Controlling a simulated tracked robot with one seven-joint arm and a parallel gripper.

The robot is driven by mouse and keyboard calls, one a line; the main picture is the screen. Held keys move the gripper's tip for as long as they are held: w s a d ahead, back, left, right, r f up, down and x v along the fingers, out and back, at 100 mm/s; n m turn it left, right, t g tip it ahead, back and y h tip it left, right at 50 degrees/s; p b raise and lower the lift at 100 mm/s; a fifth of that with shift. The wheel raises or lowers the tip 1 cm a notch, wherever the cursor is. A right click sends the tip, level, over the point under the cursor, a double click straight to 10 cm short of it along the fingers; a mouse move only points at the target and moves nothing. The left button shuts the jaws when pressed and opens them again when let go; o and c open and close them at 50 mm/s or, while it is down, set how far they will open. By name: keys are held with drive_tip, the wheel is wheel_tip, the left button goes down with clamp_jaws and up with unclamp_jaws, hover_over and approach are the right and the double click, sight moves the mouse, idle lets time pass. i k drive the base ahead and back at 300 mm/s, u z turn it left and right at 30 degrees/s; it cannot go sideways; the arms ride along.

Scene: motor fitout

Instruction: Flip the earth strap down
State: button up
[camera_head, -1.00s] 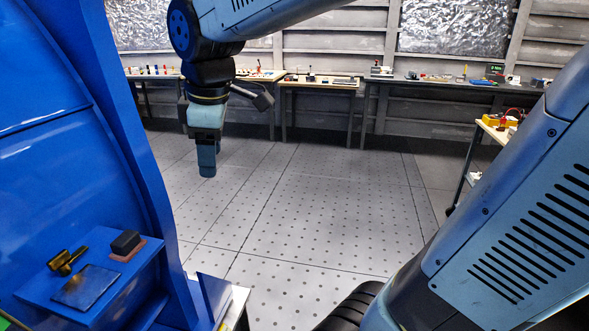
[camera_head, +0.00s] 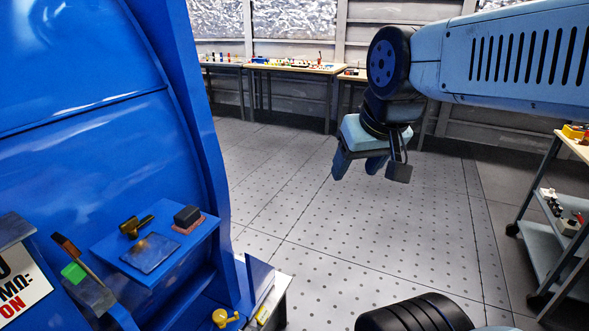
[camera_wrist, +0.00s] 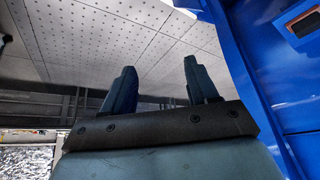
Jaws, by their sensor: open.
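My gripper (camera_head: 358,166) hangs open and empty over the floor, well right of the blue housing (camera_head: 90,80). Its two fingers stand apart in the wrist view (camera_wrist: 160,78), with nothing between them. I cannot tell for sure which part is the earth strap. At the lower left of the head view, a slanted brown-and-dark strip (camera_head: 66,243) stands by a green piece (camera_head: 73,273). On a blue shelf (camera_head: 110,243) are a brass fitting (camera_head: 135,227), a dark flat plate (camera_head: 151,253) and a black block (camera_head: 187,215) on a reddish base.
A sign (camera_head: 18,285) is partly cut off at the left edge. A yellow part (camera_head: 224,318) lies low, below the shelf. Benches (camera_head: 295,67) with small items line the back wall, and a trolley (camera_head: 540,235) stands at right. The floor between is clear.

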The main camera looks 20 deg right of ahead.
sight(76, 271)
drive_tip(key=z, duration=2.15)
drive_tip(key=i, duration=0.1)
drive_tip(key=u, duration=3.85)
drive_tip(key=k, duration=0.9)
drive_tip(key=u, duration=0.15)
drive_tip(key=i, duration=0.95)
drive_tip(key=z, duration=0.1)
